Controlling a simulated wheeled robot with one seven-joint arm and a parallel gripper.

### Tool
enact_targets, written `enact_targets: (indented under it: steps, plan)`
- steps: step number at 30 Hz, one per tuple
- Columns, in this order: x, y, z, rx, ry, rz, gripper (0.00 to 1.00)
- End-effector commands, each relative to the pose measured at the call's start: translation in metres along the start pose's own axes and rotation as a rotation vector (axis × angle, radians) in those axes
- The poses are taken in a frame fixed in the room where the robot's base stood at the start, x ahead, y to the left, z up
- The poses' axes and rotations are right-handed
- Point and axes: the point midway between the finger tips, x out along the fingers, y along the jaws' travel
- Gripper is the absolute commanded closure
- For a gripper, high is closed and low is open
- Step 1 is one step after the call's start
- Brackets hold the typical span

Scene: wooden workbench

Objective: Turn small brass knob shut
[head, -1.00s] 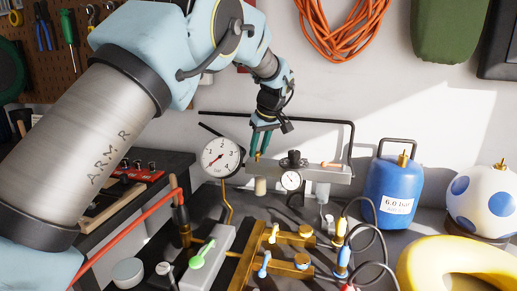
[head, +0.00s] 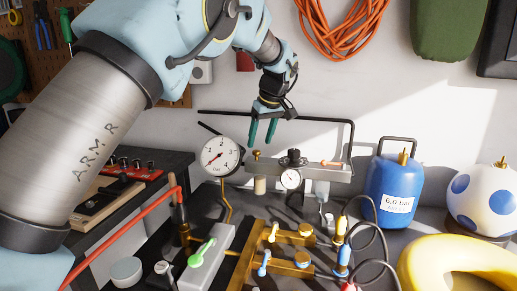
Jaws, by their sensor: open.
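The small brass knob (head: 256,155) stands on top of the grey manifold block (head: 325,174), near its left end. My gripper (head: 263,143) has its two green fingers pointing down, spread apart with nothing between them. The fingertips are just above the knob's height in the picture, apart from it as far as I can tell. Whether the knob is open or shut cannot be told from here.
A large dial gauge (head: 221,157) stands left of the knob. A black knob (head: 294,156) and small gauge (head: 290,179) are to its right. A black pipe (head: 325,120) runs behind. A blue tank (head: 392,190) stands at right.

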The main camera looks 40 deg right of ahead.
Motion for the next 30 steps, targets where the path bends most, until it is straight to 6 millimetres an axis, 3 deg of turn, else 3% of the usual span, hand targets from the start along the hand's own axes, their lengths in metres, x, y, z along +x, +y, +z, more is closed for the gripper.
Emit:
enact_targets:
  steps: [6,12,30]
  plan:
    - [-0.042,0.001,0.000,0.000,0.002,0.003,0.37]
    - [-0.067,0.000,0.000,0.000,0.001,0.001,0.37]
    - [-0.072,0.000,0.000,0.000,0.000,0.000,0.37]
